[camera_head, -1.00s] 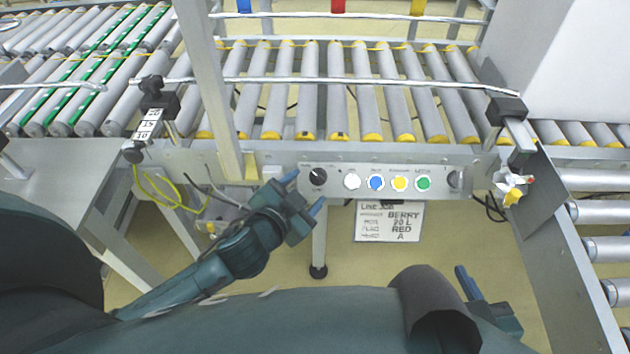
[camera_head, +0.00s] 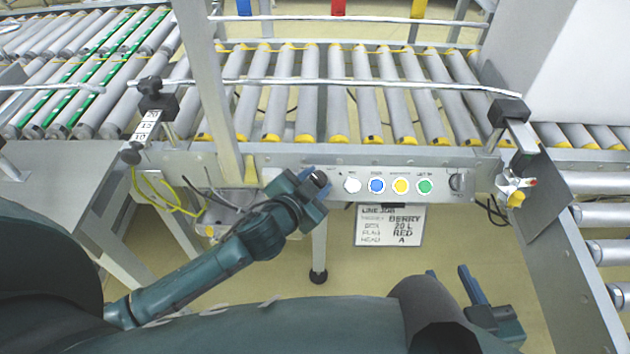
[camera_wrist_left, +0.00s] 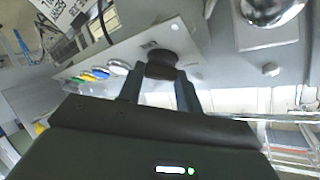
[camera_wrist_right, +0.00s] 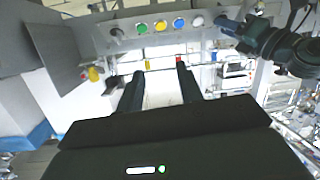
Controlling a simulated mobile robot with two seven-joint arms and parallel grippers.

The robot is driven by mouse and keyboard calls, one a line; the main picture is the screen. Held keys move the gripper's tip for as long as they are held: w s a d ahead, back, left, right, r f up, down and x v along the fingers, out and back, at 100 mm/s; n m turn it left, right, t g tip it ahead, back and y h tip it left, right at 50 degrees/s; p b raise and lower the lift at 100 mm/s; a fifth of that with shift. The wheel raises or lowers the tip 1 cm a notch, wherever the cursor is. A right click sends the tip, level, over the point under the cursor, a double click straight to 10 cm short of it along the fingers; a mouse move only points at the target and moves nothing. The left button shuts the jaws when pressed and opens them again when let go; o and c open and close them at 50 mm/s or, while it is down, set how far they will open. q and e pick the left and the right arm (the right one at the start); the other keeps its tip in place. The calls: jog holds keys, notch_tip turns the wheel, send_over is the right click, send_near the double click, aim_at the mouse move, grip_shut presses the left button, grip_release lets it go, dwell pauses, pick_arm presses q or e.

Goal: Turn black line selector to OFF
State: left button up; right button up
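The black selector knob (camera_head: 319,178) sits at the left end of the grey control panel (camera_head: 440,192). My left gripper (camera_head: 316,183) is at this knob and partly covers it in the head view. In the left wrist view the knob (camera_wrist_left: 161,66) lies between the tips of the spread fingers (camera_wrist_left: 160,86); I cannot tell whether they touch it. The knob's pointer and labels are too small to read. My right gripper (camera_head: 452,276) is open and empty, low and well away from the panel; its spread fingers (camera_wrist_right: 158,86) show in the right wrist view.
White (camera_head: 352,185), blue (camera_head: 377,185), yellow (camera_head: 400,186) and green (camera_head: 425,187) buttons line the panel right of the knob. A job sign (camera_head: 390,226) hangs below. Conveyor rollers (camera_head: 335,100) lie behind.

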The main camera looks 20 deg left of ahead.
pick_arm(q)
jog(key=c, duration=0.4)
pick_arm(e)
jog(key=shift+r, duration=0.1)
